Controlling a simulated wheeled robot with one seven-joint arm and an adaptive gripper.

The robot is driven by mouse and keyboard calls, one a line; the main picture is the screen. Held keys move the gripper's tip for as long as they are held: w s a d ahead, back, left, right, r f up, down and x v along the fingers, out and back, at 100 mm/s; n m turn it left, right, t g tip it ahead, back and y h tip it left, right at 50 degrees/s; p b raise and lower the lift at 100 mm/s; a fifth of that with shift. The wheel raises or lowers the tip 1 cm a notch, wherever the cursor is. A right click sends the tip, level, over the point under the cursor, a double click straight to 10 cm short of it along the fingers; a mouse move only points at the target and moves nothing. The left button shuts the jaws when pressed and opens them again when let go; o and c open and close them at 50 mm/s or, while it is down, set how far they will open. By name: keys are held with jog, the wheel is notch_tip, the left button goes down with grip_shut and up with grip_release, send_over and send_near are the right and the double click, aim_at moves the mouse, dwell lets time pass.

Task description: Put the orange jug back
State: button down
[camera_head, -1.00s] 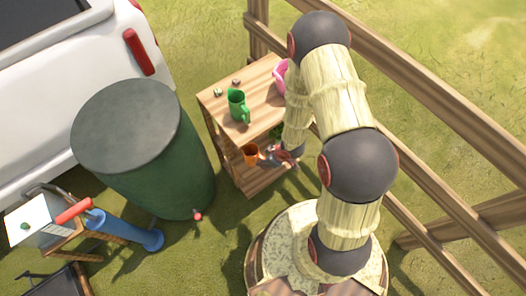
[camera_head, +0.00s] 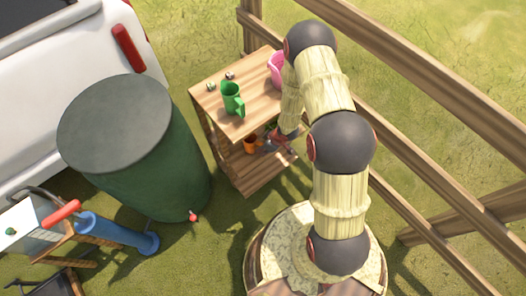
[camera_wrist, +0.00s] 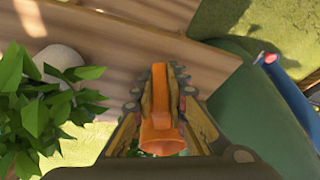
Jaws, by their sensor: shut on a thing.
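The orange jug (camera_head: 250,147) is at the lower level of the wooden shelf stand (camera_head: 207,96), just under the front edge of its top board, which partly hides it. My gripper (camera_head: 268,146) reaches in from the right at that level and is shut on the jug. In the wrist view the jug (camera_wrist: 160,125) sits between the two fingers (camera_wrist: 162,88), over wooden boards. I cannot tell whether the jug touches the lower board.
A green jug (camera_head: 232,98) and a pink container (camera_head: 276,68) stand on the top board. A leafy plant (camera_wrist: 45,110) is left of the fingers in the wrist view. A green barrel (camera_head: 130,125) with a red tap stands left of the stand. A wooden fence (camera_head: 440,115) runs behind.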

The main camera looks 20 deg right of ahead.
jog(key=shift+f, duration=0.55)
jog(key=shift+r, duration=0.1)
jog(key=c, duration=1.8)
grip_release()
jog(key=shift+o, duration=0.2)
jog(key=p+v, duration=0.5)
jog(key=v, duration=0.7)
